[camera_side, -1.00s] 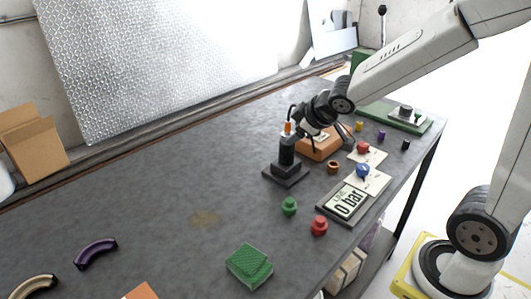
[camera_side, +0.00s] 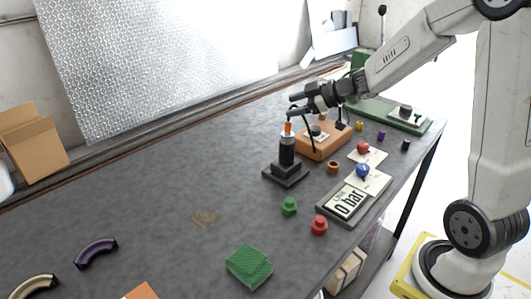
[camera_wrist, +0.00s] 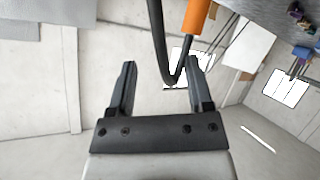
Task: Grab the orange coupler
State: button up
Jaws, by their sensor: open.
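An orange cylindrical piece (camera_side: 288,127) stands upright at the top of a black post on a square base (camera_side: 286,172). In the wrist view, an orange cylinder (camera_wrist: 196,16) shows at the top, beside a looped black cable (camera_wrist: 158,40). A short orange-brown ring (camera_side: 333,167) lies on the table right of the post; I cannot tell which piece is the coupler. My gripper (camera_side: 291,104) is nearly level, pointing left, just above the post top. In the wrist view, its fingers (camera_wrist: 162,68) are apart, with nothing gripped between them.
An orange box (camera_side: 322,146) stands close behind the post, under my wrist. The table's left half is mostly clear.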

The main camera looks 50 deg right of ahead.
aim_at(281, 140)
jog(key=shift+s+a+f+m+g+y, duration=0.1)
jog(key=shift+s+f+m+g+y, duration=0.15)
jog(key=shift+f+y, duration=0.45)
jog(key=shift+s+a+f+m+g+y, duration=0.15)
jog(key=shift+s+f+y, duration=0.25)
jog(key=shift+f+y, duration=0.25)
jog(key=shift+s+d+f+m+g+y, duration=0.1)
jog(key=shift+s+f+g+y, duration=0.15)
jog(key=shift+f+y, duration=0.4)
jog(key=shift+a+f, duration=0.1)
jog(key=shift+x, duration=2.55)
jog(key=shift+f, duration=0.1)
jog(key=shift+c, duration=0.3)
grip_shut()
